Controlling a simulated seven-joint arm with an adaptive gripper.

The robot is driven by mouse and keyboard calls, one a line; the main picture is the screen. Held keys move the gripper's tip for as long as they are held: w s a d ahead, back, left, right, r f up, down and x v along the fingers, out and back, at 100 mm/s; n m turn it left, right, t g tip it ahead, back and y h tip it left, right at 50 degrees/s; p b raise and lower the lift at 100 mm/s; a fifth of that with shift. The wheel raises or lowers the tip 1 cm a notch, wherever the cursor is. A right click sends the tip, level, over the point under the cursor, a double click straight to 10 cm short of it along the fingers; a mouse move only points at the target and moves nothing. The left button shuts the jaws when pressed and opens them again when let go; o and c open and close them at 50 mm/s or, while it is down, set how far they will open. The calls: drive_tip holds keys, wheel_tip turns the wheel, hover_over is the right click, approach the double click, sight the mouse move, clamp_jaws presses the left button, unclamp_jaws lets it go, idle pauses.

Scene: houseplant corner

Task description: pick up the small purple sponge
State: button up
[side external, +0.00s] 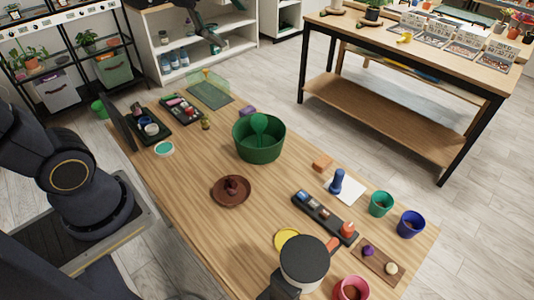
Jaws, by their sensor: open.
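The small purple sponge (247,111) looks like a little purple block on the wooden table, just behind the large green pot (259,146). Its lower part is partly hidden by the pot's rim. My gripper (229,27) shows at the top of the side external view, in front of the white shelf and cut by the frame edge. Its fingers appear spread and empty. In the picture it is above and a little left of the sponge, clearly apart from it.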

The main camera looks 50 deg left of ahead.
drive_tip(key=w+a+f+n, duration=0.3)
drive_tip(key=w+a+n, duration=0.3)
drive_tip(key=w+n, duration=0.3)
drive_tip(key=n+g+y, duration=0.1)
drive_tip(key=n+g, duration=0.3)
drive_tip(key=n, duration=0.5)
hover_over(247, 110)
drive_tip(key=s, duration=0.2)
wheel_tip(247, 110, down, 35)
drive_tip(key=shift+w, duration=0.15)
drive_tip(key=shift+t, duration=0.3)
drive_tip(key=x, duration=0.5)
drive_tip(key=shift+a+f, duration=0.2)
drive_tip(key=shift+f, duration=0.25)
drive_tip(key=c, duration=1)
